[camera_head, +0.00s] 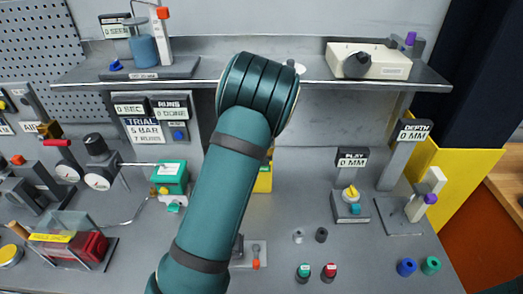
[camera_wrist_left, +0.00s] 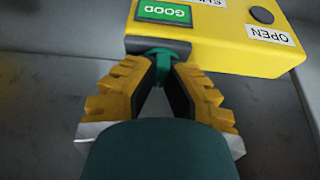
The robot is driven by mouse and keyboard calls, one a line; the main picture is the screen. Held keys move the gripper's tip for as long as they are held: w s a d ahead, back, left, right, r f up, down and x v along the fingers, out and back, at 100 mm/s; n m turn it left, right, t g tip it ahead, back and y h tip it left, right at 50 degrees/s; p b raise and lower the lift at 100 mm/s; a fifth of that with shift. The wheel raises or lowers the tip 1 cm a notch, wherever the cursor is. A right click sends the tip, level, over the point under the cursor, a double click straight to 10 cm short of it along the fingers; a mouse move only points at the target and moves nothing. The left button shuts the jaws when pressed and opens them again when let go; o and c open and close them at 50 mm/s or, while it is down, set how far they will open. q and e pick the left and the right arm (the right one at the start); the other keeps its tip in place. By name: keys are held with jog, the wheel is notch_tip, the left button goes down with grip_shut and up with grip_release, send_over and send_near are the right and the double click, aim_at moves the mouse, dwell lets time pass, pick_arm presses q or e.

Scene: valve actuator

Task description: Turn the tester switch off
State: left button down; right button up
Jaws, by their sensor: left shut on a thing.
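The tester is a yellow box (camera_wrist_left: 235,40) in the left wrist view. It has a green GOOD panel (camera_wrist_left: 165,13), a label reading OPEN (camera_wrist_left: 270,35) and a dark round spot; another label is cut off at the top edge. A small teal-green knob (camera_wrist_left: 158,54) sits at its near edge. My left gripper (camera_wrist_left: 162,62) has its yellow fingertips closed on this knob. In the head view only a sliver of the yellow box (camera_head: 263,181) shows behind my teal left arm, which hides the gripper. My right gripper is not in view.
A shelf (camera_head: 310,84) crosses the back, holding a beige box (camera_head: 368,61) and a blue jar (camera_head: 142,50). Gauges (camera_head: 97,175) and a red block (camera_head: 85,246) stand left. A PLAY stand (camera_head: 350,203) and a DEPTH stand (camera_head: 402,150) stand right. Some bench around the arm is bare.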

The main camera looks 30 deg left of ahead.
pick_arm(q)
jog(key=n, duration=0.2)
jog(key=n+g+y, duration=0.1)
jog(key=n, duration=0.1)
jog(key=shift+d+f+n, duration=0.15)
jog(key=shift+n, duration=0.15)
jog(key=n+g, duration=0.1)
jog(key=n, duration=0.1)
jog(key=n+g+y, duration=0.1)
jog(key=n, duration=0.1)
jog(key=shift+w+n, duration=0.1)
jog(key=shift+n, duration=0.3)
jog(key=c, duration=1)
grip_release()
jog(key=shift+d+r, duration=0.1)
jog(key=shift+r, duration=0.25)
jog(key=w+v, duration=0.1)
jog(key=v, duration=1)
jog(key=shift+s+d, duration=0.2)
jog(key=shift+s, duration=0.3)
